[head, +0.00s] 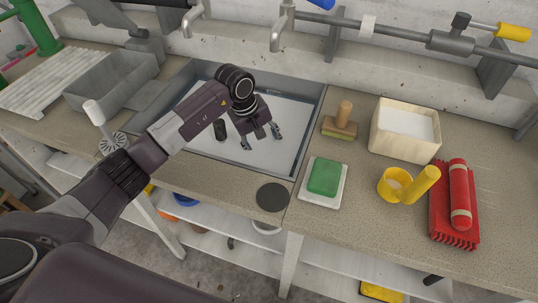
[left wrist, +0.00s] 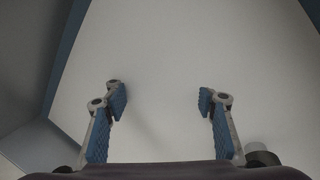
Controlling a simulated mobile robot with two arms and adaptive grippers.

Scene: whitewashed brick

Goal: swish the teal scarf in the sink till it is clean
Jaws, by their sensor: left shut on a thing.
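The sink (head: 318,118) is a grey basin set into the counter, filled with an opaque whitish surface, which looks like cloudy water (head: 205,140). My left gripper (head: 262,137) points down into the sink, close to that surface. In the left wrist view its two blue-padded fingers (left wrist: 162,103) stand apart over plain white. No teal scarf shows in either view; anything under the white surface is hidden. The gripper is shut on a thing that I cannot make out. My right gripper is not in view.
A grey tub (head: 110,85) stands left. Two taps (head: 279,28) (head: 187,20) hang behind the sink.

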